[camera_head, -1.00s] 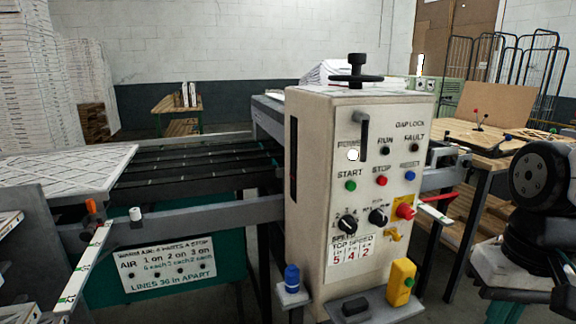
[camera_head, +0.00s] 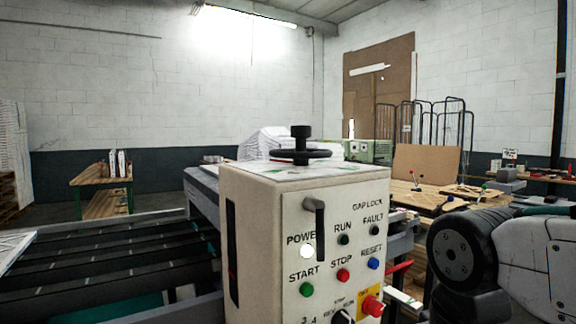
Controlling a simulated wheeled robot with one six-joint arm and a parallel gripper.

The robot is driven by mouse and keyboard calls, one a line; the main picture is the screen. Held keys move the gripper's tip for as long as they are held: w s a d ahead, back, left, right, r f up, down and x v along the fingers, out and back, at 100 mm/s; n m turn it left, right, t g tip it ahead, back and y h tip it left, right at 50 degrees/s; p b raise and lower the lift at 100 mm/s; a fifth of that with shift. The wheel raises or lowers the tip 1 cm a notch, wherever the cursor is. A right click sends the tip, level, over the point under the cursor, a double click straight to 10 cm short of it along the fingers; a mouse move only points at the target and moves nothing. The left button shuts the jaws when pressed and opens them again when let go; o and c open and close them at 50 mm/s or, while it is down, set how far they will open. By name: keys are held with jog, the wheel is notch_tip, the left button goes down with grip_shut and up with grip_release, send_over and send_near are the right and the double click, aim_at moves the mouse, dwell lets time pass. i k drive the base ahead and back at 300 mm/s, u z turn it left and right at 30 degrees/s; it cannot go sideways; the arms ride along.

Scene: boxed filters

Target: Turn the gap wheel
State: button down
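The gap wheel (camera_head: 300,154) is a black handwheel with an upright hub knob, lying flat on top of the cream control cabinet (camera_head: 265,235). A black and grey part of my arm (camera_head: 465,255) shows at the lower right, apart from the cabinet. My gripper is not in view.
The front panel has a lit white power lamp (camera_head: 307,251), a green start button (camera_head: 306,289), a red stop button (camera_head: 343,275) and a red knob (camera_head: 372,306). A dark-slatted conveyor (camera_head: 100,262) runs left. A wooden bench (camera_head: 425,195) stands behind right.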

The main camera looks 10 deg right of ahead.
aim_at(301, 155)
jog(key=u, duration=0.2)
jog(key=k, duration=0.35)
jog(key=z, duration=1.8)
jog(key=i, duration=0.9)
jog(key=u, duration=2.35)
jog(key=k, duration=0.35)
jog(key=z, duration=0.6)
jog(key=i, duration=0.5)
jog(key=u, duration=0.4)
